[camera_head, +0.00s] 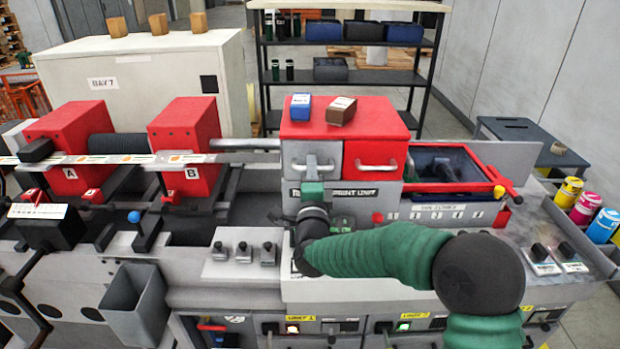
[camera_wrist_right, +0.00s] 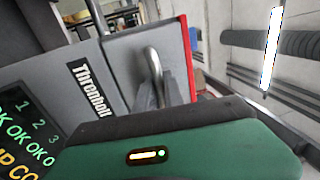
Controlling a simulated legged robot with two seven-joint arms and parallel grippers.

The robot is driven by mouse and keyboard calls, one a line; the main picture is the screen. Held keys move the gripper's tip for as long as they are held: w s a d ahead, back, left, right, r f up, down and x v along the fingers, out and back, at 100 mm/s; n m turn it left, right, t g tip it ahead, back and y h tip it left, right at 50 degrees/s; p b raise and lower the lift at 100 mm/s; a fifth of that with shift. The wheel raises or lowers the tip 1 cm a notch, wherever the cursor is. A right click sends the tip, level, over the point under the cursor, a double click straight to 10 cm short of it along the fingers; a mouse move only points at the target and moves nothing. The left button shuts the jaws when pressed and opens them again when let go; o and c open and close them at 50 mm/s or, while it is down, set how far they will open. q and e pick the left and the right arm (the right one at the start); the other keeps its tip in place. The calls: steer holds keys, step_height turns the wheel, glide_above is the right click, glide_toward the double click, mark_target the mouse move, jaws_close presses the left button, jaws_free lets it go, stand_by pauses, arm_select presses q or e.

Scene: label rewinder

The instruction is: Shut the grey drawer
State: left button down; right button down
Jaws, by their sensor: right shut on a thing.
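The grey drawer (camera_head: 331,155) is the left front of the red-topped cabinet in the head view; its grey front also shows in the wrist view (camera_wrist_right: 128,72). Its metal handle (camera_wrist_right: 153,62) stands upright in the wrist view. My right gripper (camera_head: 312,172) is at the drawer front, with its fingers (camera_wrist_right: 160,90) shut on the handle. My green forearm reaches in from the lower right. I cannot tell how far the drawer stands out. My left gripper is not in view.
A red drawer (camera_head: 376,153) with its own handle is directly to the right. A blue box (camera_head: 300,107) and a brown box (camera_head: 341,110) lie on the cabinet top. An open-topped bin (camera_head: 452,163) with a red rim stands further right. Three knobs (camera_head: 243,250) are at the lower left.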

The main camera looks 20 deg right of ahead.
steer(key=c, duration=1.8)
jaws_free()
steer(key=shift+d+f, duration=0.1)
steer(key=shift+d, duration=0.15)
steer(key=shift+o, duration=0.4)
steer(key=shift+d, duration=0.1)
steer(key=b+v, duration=0.4)
steer(key=v, duration=1.2)
steer(key=shift+s+a+f, duration=0.15)
steer(key=shift+s+a, duration=0.1)
steer(key=shift+s, duration=0.1)
steer(key=shift+d, duration=0.1)
steer(key=shift+f, duration=0.1)
